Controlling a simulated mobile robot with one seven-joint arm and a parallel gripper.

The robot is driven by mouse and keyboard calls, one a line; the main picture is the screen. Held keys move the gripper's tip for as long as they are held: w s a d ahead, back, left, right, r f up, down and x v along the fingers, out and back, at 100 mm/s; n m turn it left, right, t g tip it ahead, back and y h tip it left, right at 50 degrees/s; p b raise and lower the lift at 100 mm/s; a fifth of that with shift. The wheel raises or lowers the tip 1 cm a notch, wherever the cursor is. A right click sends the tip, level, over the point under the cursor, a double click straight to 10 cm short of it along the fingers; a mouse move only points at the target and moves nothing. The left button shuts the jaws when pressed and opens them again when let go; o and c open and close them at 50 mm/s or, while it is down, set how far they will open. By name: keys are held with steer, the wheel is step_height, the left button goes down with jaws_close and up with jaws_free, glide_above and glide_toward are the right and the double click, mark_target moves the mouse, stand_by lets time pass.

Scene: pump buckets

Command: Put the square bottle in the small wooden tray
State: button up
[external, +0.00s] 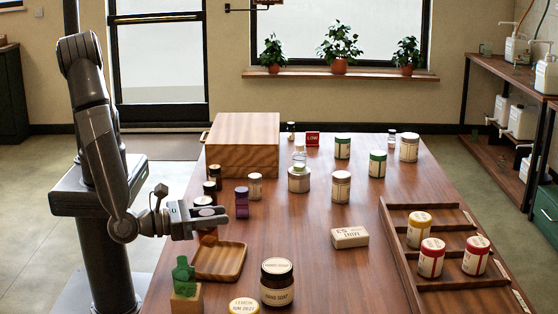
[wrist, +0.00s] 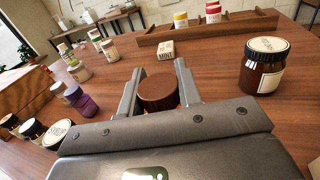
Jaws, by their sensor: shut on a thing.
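My gripper (external: 202,217) is shut on a brown bottle (wrist: 158,92), whose round dark top shows between the fingers in the wrist view. In the external view a small amber part of this bottle (external: 208,239) shows below the fingers; its full shape is hidden. It is by the back edge of the small wooden tray (external: 232,276), and I cannot tell whether it touches the tray. The tray's visible floor is empty. A green angular bottle (external: 184,272) stands on a wooden block in front of the tray, to the left.
A dark soap jar (external: 277,285) and a cream lid (external: 244,306) stand front right of the tray. A purple bottle (external: 242,202) and several jars stand behind. A white box (external: 349,237) and a divided rack (external: 399,242) are to the right. Bare table lies between.

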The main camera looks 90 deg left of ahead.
mark_target(218, 235)
steer(key=shift+w+a+f, duration=0.1)
steer(key=shift+w+f, duration=0.2)
steer(key=shift+f, duration=0.55)
steer(key=shift+w+a+f, duration=0.1)
steer(key=shift+w+f, duration=0.2)
steer(key=shift+f, duration=0.55)
steer(key=shift+w+a+f, duration=0.1)
steer(key=shift+w+f, duration=0.2)
steer(key=shift+f, duration=0.55)
steer(key=shift+f, duration=0.1)
steer(key=o, duration=1)
steer(key=shift+s+d, duration=0.1)
steer(key=shift+s, duration=0.15)
steer(key=v, duration=1.1)
steer(key=shift+s, duration=0.25)
